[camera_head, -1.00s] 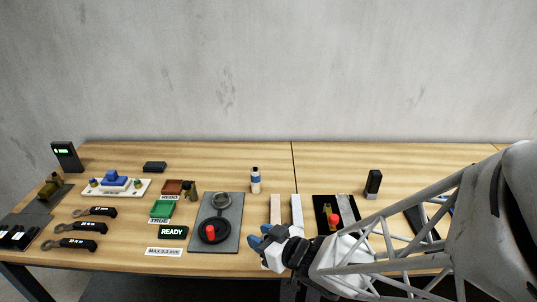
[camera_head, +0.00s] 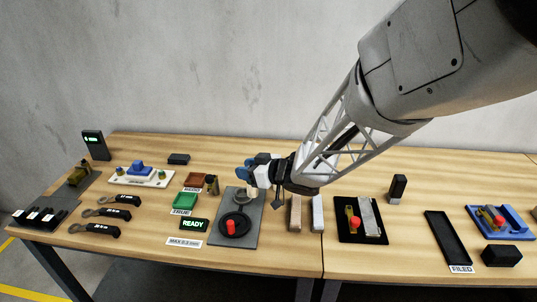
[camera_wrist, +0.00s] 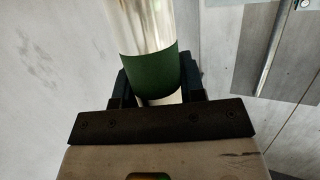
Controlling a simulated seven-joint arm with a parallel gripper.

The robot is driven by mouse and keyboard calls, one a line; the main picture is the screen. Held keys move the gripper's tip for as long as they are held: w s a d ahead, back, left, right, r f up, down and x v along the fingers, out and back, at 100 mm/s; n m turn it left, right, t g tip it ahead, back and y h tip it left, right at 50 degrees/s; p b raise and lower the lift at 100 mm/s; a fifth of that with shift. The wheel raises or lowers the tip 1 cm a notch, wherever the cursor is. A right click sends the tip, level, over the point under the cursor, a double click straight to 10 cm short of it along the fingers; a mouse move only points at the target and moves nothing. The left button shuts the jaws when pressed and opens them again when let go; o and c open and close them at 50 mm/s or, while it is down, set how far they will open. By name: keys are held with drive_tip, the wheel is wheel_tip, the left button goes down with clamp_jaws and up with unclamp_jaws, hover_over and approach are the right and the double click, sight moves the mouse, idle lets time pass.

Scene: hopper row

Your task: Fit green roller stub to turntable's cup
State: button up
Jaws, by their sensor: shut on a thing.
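My gripper (camera_head: 247,174), with blue fingertips, is above the back part of a grey plate. In the wrist view it is shut on the green roller stub (camera_wrist: 152,75), a shiny metal cylinder with a green band. The stub cannot be made out clearly in the head view. The grey plate carries a dark round turntable (camera_head: 235,222) with a red knob (camera_head: 231,227). A round cup (camera_head: 246,195) behind it is partly hidden by my gripper. I cannot tell the height between stub and cup.
A green block (camera_head: 185,201), a brown block (camera_head: 198,180) and a READY sign (camera_head: 194,225) lie left of the plate. Two bars (camera_head: 318,213) and a black tray (camera_head: 362,235) lie to the right. A long dark FILED tray (camera_head: 447,240) is farther right.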

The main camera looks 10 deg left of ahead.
drive_tip(key=w+a+n+g, duration=0.1)
drive_tip(key=w+a+g, duration=0.1)
drive_tip(key=w+a, duration=0.3)
drive_tip(key=w, duration=0.3)
drive_tip(key=shift+w+a+n+y, duration=0.2)
drive_tip(key=shift+n+y, duration=0.1)
drive_tip(key=shift+n, duration=0.1)
drive_tip(key=shift+f, duration=2.75)
drive_tip(key=shift+f, duration=1.6)
idle(0.5)
drive_tip(key=o, duration=1.2)
drive_tip(key=shift+s, duration=0.1)
drive_tip(key=shift+v, duration=3.95)
